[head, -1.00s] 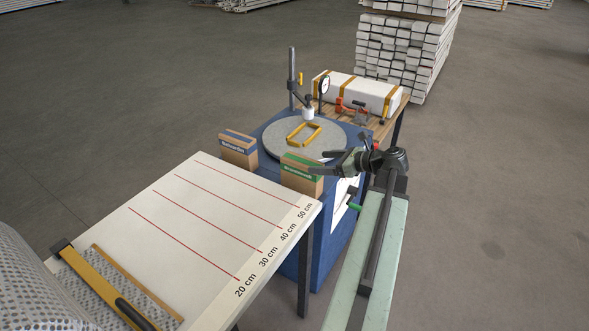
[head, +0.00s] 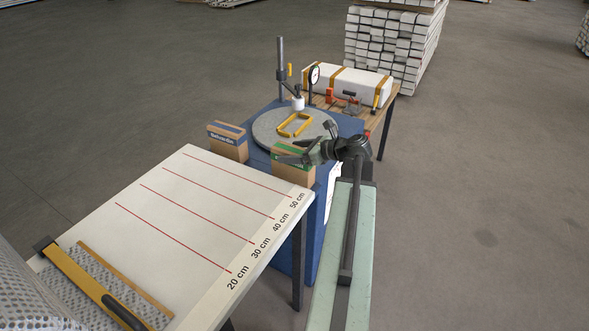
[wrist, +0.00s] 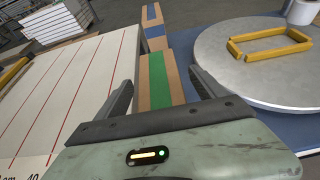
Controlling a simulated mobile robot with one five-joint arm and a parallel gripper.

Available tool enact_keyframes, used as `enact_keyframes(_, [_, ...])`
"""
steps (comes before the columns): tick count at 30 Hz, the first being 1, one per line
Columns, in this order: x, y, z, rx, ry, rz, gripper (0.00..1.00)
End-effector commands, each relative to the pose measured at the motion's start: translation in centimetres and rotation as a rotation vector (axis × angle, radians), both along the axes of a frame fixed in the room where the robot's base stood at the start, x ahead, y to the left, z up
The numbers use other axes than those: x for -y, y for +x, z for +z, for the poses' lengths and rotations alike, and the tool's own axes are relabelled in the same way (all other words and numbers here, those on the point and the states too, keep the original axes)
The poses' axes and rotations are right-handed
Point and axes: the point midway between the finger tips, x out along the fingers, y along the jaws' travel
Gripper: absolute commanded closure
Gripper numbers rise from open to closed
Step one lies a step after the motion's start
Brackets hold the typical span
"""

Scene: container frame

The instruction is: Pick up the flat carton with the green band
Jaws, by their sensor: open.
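The flat carton with the green band (head: 291,167) stands upright on the blue cabinet, by the far edge of the white measuring table. In the wrist view its top with the green stripe (wrist: 158,80) shows between my two fingers. My gripper (head: 295,151) is open at the carton's upper part in the head view, and its fingers hide some of the carton there. In the wrist view the open fingers (wrist: 163,88) lie on either side of the carton, with a visible gap on each side. I cannot tell how far below the fingertips the carton's top is.
A similar carton with a blue band (head: 228,143) stands to the left. A round grey plate (head: 265,140) with a yellow frame (head: 295,124) lies close behind. A post stand (head: 281,70) rises there. The white table (head: 150,215) has clear space.

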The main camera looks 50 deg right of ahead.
Motion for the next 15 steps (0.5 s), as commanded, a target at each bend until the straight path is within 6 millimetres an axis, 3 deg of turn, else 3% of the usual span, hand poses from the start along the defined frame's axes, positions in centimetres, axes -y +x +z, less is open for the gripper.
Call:
enact_keyframes(4, [0.04, -0.07, 0.11, 0.0, 0.0, -0.001, 0.23])
enact_keyframes(12, [0.07, -0.12, 0.11, 0.0, 0.001, -0.001, 0.98])
enact_keyframes(15, [0.08, -0.13, 0.15, 0.001, 0.001, -0.001, 1.0])
